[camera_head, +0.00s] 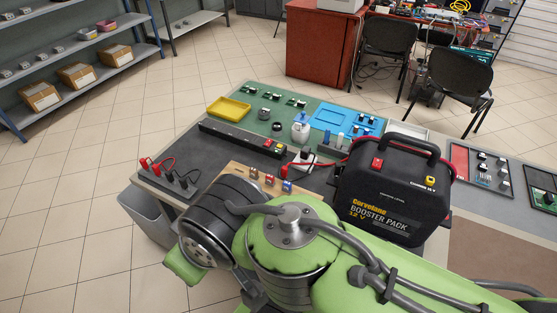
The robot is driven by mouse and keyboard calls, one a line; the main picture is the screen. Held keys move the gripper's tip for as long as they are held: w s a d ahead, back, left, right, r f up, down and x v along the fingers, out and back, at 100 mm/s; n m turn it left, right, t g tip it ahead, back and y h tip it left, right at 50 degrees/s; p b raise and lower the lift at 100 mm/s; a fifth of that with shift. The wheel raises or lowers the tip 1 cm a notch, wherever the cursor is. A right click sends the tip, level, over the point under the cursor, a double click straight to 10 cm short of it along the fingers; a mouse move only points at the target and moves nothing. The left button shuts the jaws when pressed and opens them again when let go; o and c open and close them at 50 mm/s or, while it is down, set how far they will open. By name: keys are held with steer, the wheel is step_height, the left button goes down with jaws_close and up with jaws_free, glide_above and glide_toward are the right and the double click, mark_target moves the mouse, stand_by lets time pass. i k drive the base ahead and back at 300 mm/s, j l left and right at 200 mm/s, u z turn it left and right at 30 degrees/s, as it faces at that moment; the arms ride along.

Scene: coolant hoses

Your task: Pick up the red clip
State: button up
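Two small red pieces, which look like clips, stand at the left end of the workbench; one red piece (145,163) is at the outer left, with a red cable beside it. Dark pieces (184,181) stand just to their right on the same dark strip. A wooden board (234,171) nearer the middle carries several small coloured pieces, including a reddish one (270,180) and a blue one (287,186). I cannot tell which red piece is the named clip. My green and black arm fills the lower middle and covers the board's front. My gripper is not in view.
A black booster pack (390,195) stands right of the board. A grey bin (143,216) stands below the left edge. Dark mat between clips and rail is bare.

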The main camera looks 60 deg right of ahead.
mark_target(284, 169)
steer(key=l+z, duration=0.1)
steer(key=z, duration=1.8)
steer(key=i+j+u, duration=0.2)
steer(key=j, duration=0.15)
steer(key=j+u, duration=0.25)
steer(key=j, duration=0.15)
steer(key=i+j+u, duration=0.2)
steer(key=i+j, duration=0.05)
steer(key=j, duration=0.05)
